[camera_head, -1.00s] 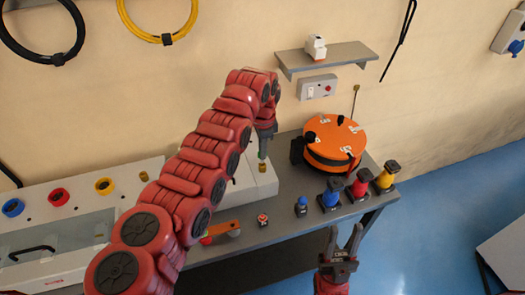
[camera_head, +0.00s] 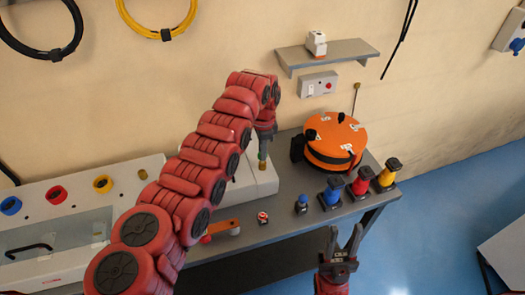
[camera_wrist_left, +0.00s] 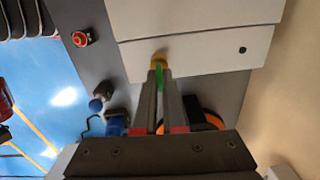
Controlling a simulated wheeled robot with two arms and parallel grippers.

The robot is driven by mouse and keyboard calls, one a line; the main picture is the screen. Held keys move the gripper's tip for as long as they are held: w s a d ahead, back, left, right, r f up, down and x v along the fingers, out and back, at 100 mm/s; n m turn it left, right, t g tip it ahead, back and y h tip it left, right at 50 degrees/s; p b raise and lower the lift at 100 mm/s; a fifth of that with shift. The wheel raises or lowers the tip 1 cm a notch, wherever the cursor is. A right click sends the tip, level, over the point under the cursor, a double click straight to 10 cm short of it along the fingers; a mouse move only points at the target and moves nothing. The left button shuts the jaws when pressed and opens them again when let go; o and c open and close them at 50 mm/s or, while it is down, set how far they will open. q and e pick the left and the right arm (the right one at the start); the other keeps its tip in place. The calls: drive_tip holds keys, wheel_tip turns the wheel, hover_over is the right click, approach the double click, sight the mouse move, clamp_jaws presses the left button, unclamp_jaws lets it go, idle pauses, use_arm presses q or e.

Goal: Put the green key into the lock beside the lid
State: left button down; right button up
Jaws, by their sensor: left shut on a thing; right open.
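My left gripper (camera_head: 264,143) points down over a white housing (camera_head: 247,180) in the head view. It is shut on the green key (camera_wrist_left: 160,76), seen between its fingers in the left wrist view. The key's end meets a brass-coloured cylinder, which looks like a lock (camera_wrist_left: 158,57), on the white housing. I cannot tell how deep the key sits in it. Another small brass-coloured piece (camera_head: 143,174) is on the left white unit, beside a clear lid with a black handle (camera_head: 30,249). My right gripper (camera_head: 344,240) is open and empty in front of the bench.
An orange reel (camera_head: 336,138) stands at the bench's back right. Blue, red and yellow posts (camera_head: 361,184) line its right front. A small red button box (camera_head: 263,217) and an orange-handled piece (camera_head: 222,227) lie near the front edge. A wall shelf (camera_head: 325,56) is behind.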

use_arm(q)
drive_tip(key=shift+f+b, duration=0.4)
drive_tip(key=shift+f, duration=0.3)
drive_tip(key=c, duration=0.9)
unclamp_jaws()
drive_tip(key=shift+r, duration=0.25)
wheel_tip(320, 180, up, 8)
drive_tip(key=b, duration=0.3)
drive_tip(key=shift+s+r, duration=0.1)
drive_tip(key=shift+r, duration=0.05)
wheel_tip(320, 180, up, 9)
drive_tip(key=p, duration=0.5)
drive_tip(key=shift+s+f, duration=0.15)
drive_tip(key=shift+f, duration=0.05)
